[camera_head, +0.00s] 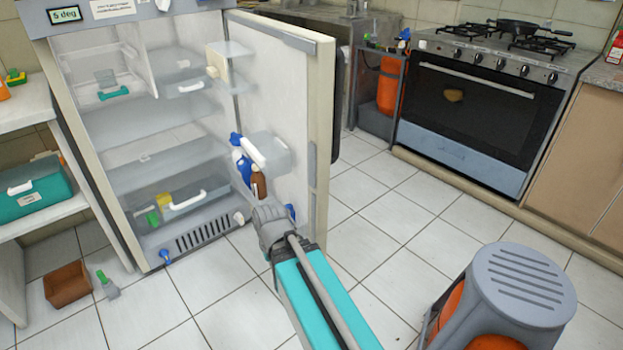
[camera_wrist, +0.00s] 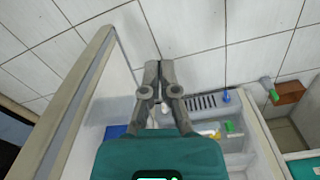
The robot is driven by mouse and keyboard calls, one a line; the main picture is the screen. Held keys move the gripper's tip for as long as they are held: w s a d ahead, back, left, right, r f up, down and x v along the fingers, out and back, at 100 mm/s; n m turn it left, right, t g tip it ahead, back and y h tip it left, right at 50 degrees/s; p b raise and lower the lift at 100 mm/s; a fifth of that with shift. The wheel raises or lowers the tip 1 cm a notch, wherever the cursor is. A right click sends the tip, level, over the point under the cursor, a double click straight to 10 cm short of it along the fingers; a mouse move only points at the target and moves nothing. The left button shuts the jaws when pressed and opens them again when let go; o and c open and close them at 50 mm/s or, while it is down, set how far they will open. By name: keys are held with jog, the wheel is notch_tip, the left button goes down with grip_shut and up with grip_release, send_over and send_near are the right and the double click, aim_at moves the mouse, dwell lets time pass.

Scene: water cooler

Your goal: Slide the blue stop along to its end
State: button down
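A small blue stop (camera_head: 165,256) sits at the lower front edge of the open fridge, left of the vent grille, close to the floor. In the wrist view it shows as a small blue piece (camera_wrist: 226,97) at the right end of the grille. My gripper (camera_head: 262,206) is in front of the open door, to the right of the stop and well apart from it. In the wrist view my gripper (camera_wrist: 159,66) has its fingertips together, with nothing seen between them. My arm hides the lower part of the door in the head view.
The fridge door (camera_head: 285,100) stands open on the right, with bottles (camera_head: 243,165) on its shelf. A dark vent grille (camera_head: 202,236) and a pale round knob (camera_head: 239,217) are at the fridge base. A brown box (camera_head: 68,284) is on the floor at left.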

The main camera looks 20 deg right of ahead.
jog(key=w+d+m+t+y+b, duration=0.2)
jog(key=w+d+m, duration=0.2)
jog(key=w+m, duration=0.1)
jog(key=w+d+m+t+y+b, duration=0.2)
jog(key=w+d+m, duration=0.2)
jog(key=d+m, duration=0.1)
jog(key=w+d+m+t+y+b, duration=0.2)
jog(key=w+d+m, duration=0.3)
jog(key=m, duration=0.2)
jog(key=shift+w+f+y, duration=0.3)
jog(key=shift+f+y, duration=0.1)
jog(key=w+d+r+m+t+b, duration=0.2)
jog(key=d+m, duration=0.4)
jog(key=d, duration=0.3)
jog(key=w+d+r+m+t+b, duration=0.2)
jog(key=d+m+t, duration=0.2)
jog(key=d+m, duration=0.3)
jog(key=shift+d+t, duration=0.3)
jog(key=shift+d, duration=0.6)
